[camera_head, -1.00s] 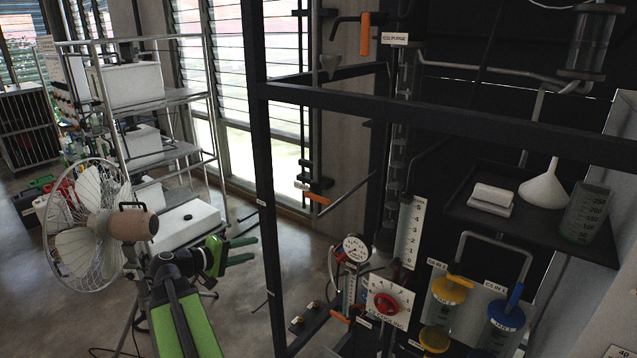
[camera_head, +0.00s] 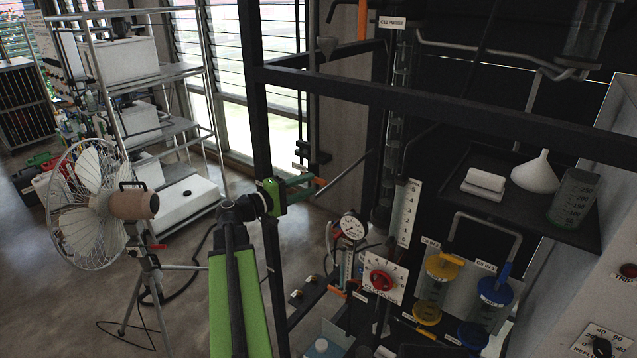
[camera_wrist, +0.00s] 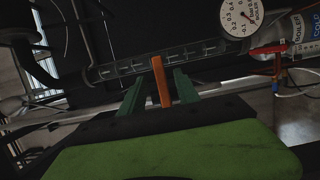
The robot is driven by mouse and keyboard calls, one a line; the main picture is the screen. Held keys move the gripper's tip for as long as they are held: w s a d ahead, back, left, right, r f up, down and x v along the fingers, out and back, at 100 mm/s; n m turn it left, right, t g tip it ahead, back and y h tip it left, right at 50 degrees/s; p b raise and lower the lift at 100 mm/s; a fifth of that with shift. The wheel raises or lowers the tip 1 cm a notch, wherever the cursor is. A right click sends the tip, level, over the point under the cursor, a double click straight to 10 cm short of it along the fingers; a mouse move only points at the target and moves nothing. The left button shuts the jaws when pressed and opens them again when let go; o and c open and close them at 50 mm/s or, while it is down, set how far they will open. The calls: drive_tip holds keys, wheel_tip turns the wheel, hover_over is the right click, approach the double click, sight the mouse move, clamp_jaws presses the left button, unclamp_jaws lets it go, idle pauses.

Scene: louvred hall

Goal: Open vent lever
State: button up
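An orange-handled lever (camera_head: 320,183), which looks like the vent lever, is mounted by the black upright near the louvred window. Its label is not readable now. My gripper (camera_head: 302,186) is at the lever, partly behind the black frame post. In the wrist view, the lever's orange handle (camera_wrist: 161,82) stands between my two green fingers, with a visible gap on each side. My gripper is open around the handle and not closed on it.
A black frame post (camera_head: 268,200) stands right at my gripper. A pressure gauge (camera_head: 352,228) and a red knob (camera_head: 381,280) are to the lower right. A fan (camera_head: 95,205) stands left. A shelf (camera_head: 530,200) holds a funnel and a beaker.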

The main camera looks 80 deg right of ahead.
sight(316, 182)
drive_tip(key=shift+x, duration=2.25)
clamp_jaws()
